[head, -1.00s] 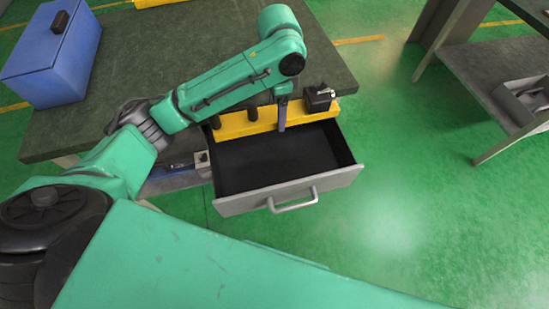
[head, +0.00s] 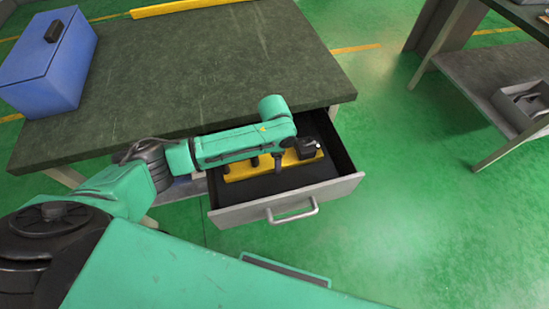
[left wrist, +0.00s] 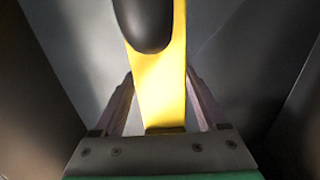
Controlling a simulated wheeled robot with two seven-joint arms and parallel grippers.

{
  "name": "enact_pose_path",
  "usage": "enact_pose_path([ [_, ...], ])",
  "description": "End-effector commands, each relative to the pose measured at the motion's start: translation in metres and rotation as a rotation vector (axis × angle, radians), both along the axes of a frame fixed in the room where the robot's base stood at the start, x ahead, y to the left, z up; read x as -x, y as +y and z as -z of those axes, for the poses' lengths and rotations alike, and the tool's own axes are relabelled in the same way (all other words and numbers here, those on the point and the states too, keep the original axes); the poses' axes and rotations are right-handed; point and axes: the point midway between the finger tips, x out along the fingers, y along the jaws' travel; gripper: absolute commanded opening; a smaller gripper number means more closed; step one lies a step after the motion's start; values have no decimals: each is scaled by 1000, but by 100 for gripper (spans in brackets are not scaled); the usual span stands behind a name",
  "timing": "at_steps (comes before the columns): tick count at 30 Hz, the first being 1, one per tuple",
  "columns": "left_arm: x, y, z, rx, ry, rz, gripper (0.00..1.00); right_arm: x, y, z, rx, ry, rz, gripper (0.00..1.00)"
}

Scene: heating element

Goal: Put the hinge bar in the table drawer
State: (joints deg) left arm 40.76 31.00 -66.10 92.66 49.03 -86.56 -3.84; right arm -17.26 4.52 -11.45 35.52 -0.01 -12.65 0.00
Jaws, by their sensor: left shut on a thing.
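The hinge bar (head: 237,171) is a yellow bar with black knobs and a black block (head: 307,149) at its right end. It is inside the open table drawer (head: 340,190), near its back. My left gripper (head: 278,163) is shut on the bar around its middle, with my arm covering part of it. In the left wrist view the yellow bar (left wrist: 160,95) runs between the two fingers of the gripper (left wrist: 165,108), and grey drawer surfaces lie around it. I cannot tell whether the bar touches the drawer floor. My right gripper is not in view.
The dark table top (head: 200,70) is above the drawer. A blue box (head: 45,65) stands on its left and another yellow bar (head: 185,6) lies at its far edge. A shelf unit (head: 490,90) with a grey bin stands at the right. Green floor is clear between them.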

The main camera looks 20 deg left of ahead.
Motion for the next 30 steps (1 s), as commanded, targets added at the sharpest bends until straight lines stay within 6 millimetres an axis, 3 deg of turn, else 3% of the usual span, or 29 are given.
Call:
enact_pose_path([
  [6, -1, -1, 0, 1, -3, 0, 0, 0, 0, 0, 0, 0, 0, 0],
  [7, 0, 0, 2, 1, -1, -1, 82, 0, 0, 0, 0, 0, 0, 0],
  [9, 0, 0, 2, 1, -1, 0, 100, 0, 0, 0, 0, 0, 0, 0],
  [16, 0, 0, 0, 1, -1, 0, 100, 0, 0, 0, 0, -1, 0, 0],
  [19, -1, -1, -11, 4, -1, 0, 100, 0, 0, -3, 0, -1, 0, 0],
  [30, -1, -1, -104, 3, -2, 0, 100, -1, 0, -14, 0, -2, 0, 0],
])
